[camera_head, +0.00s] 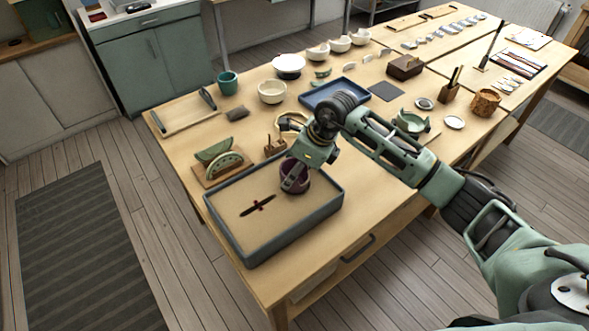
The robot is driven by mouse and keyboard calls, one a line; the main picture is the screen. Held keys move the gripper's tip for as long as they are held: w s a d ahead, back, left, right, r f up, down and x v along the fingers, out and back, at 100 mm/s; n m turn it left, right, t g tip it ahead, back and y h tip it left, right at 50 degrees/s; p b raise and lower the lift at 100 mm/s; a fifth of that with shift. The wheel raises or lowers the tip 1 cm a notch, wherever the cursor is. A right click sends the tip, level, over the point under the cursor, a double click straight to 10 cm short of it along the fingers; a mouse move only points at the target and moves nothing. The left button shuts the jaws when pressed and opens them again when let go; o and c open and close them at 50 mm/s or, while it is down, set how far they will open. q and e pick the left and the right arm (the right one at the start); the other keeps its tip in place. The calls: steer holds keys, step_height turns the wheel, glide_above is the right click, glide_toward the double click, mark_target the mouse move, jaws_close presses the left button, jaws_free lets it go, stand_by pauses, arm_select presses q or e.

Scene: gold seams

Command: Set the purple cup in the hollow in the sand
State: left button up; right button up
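The purple cup (304,179) is at the back right part of the grey-rimmed sand tray (222,237), which stands on the near end of the table. My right gripper (291,182) reaches down to the cup from above, with a finger across its near wall, and appears shut on it. The gripper covers part of the cup, and I cannot tell whether the cup's base touches the sand. A dark, narrow mark with a small reddish spot (258,206) lies in the middle of the sand. No clear round hollow shows. My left gripper is not in view.
A green piece on a wooden stand (222,163) and a small wooden holder (275,146) stand just behind the tray. A teal cup (228,83), white bowls (289,65) and a blue tray (322,95) are farther back. The table right of the sand tray is clear.

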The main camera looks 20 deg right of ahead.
steer(key=shift+f+b, duration=0.45)
steer(key=shift+b, duration=0.1)
stand_by(0.9)
steer(key=o, duration=1.2)
steer(key=shift+c, duration=0.2)
steer(key=o, duration=0.4)
steer(key=shift+r, duration=0.1)
step_height(320, 180, up, 6)
steer(key=p, duration=0.3)
